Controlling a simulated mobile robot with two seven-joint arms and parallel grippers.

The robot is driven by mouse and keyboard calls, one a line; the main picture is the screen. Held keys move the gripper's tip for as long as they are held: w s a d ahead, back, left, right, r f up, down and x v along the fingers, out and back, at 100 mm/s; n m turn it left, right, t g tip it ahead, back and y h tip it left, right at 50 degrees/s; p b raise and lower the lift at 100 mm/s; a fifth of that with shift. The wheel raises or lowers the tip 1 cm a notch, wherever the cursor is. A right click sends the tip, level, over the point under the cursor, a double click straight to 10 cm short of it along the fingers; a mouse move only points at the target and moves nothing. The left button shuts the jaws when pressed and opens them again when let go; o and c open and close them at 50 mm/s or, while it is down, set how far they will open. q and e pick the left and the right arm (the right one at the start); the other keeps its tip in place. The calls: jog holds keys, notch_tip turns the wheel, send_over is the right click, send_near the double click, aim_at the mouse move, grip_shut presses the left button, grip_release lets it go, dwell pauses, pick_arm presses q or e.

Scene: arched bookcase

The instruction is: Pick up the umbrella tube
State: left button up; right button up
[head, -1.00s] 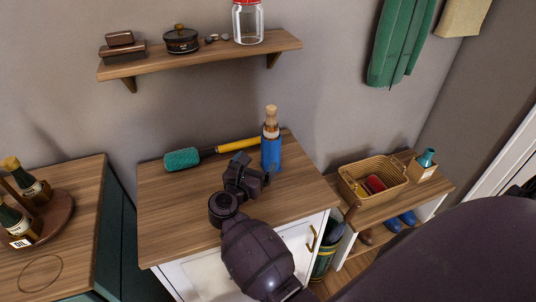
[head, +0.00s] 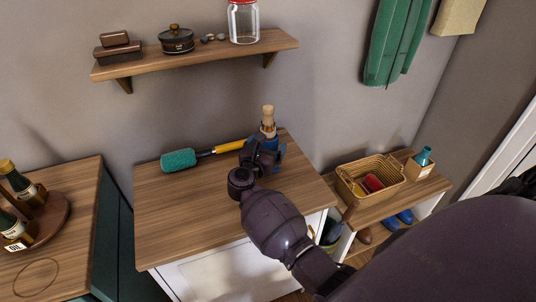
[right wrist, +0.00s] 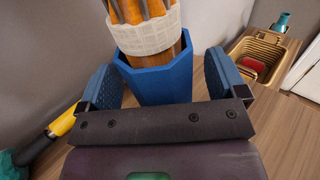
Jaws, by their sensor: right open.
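The umbrella tube is a blue, many-sided holder (head: 268,141) standing upright on the wooden cabinet top. An orange and wooden bundle with a pale band sticks up out of it. In the right wrist view the blue tube (right wrist: 162,84) is straight ahead, its lower part hidden behind my gripper. My right gripper (head: 267,155) is open at the tube. In the right wrist view the blue-padded fingers of the gripper (right wrist: 157,85) stand on either side of the tube; I cannot tell whether they touch it. My left gripper is not in view.
A teal brush with a yellow handle (head: 179,160) lies left of the tube on the cabinet top (head: 180,210). A wall shelf (head: 200,57) hangs above. A wicker basket (head: 348,190) sits on the low bench at the right. The cabinet top's left front is clear.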

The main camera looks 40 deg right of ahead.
jog(key=c, duration=1)
jog(key=shift+r, duration=0.1)
